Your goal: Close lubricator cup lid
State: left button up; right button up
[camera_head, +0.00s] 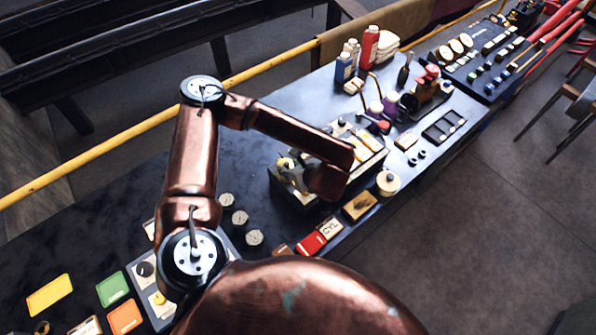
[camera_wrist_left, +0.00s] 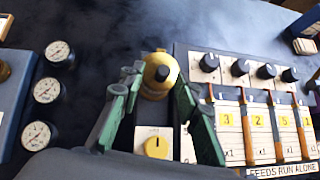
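In the left wrist view a round brass cup (camera_wrist_left: 158,84) with a dark spot or knob on top stands at the left end of a panel. It appears to be the lubricator cup. I cannot tell whether its lid is open or shut. My left gripper (camera_wrist_left: 157,90) has its two green fingers apart, one on each side of the cup in this view. Contact cannot be made out. In the head view my left gripper (camera_head: 293,170) is over the left end of the panel box, partly hidden by my arm. My right gripper is in neither view.
A yellow dial (camera_wrist_left: 156,147) on a white plate lies just below the cup. Black knobs (camera_wrist_left: 237,68) and numbered cards (camera_wrist_left: 257,123) fill the panel to the right. Round gauges (camera_wrist_left: 47,90) stand to the left. Bottles (camera_head: 369,46) stand at the bench's far side.

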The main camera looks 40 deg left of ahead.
pick_arm(q)
jog(key=v, duration=1)
jog(key=shift+d+f, duration=0.1)
dwell(0.3)
